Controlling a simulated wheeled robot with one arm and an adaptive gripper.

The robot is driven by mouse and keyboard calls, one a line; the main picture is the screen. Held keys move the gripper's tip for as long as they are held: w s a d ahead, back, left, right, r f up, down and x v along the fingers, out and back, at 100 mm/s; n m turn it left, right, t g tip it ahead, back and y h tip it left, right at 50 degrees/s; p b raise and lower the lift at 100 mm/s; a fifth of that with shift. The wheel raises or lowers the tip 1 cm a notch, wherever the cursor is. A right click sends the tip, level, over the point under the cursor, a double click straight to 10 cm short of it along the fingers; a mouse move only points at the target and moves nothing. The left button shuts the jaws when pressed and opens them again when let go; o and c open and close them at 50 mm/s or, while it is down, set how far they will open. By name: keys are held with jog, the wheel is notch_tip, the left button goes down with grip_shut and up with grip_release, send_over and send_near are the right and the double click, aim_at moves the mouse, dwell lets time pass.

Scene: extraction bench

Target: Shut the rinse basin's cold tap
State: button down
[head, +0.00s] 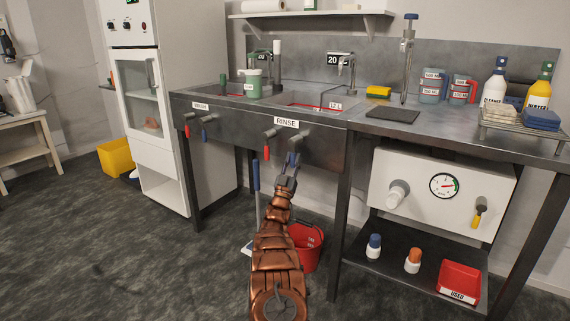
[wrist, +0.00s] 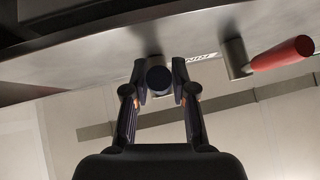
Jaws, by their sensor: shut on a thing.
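The rinse basin (head: 300,99) is the right-hand one of two sinks in the grey bench, above the RINSE label (head: 287,123). Its cold tap has a blue lever (head: 293,158) on the front panel, right of the red lever (head: 267,152). My gripper (head: 286,174) reaches up from below and is shut on the blue lever. In the wrist view the lever's dark blue round end (wrist: 159,79) sits between the two fingers, and the red lever (wrist: 283,54) stands apart at right. The fingers hide part of the blue lever.
The wash basin's red lever (head: 187,131) and blue lever (head: 204,135) are further left. A red bucket (head: 304,247) stands on the floor behind my arm. A bench leg (head: 343,200) and a white box with a gauge (head: 415,210) are at right. The floor at left front is clear.

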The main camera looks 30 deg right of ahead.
jog(key=shift+w+a+r+m, duration=0.1)
jog(key=shift+r+m, duration=0.1)
jog(key=shift+m, duration=0.1)
dwell(0.4)
jog(key=c, duration=0.9)
grip_release()
jog(key=shift+f, duration=0.1)
jog(key=shift+f, duration=0.1)
jog(key=shift+v, duration=5.95)
jog(key=shift+w, duration=0.1)
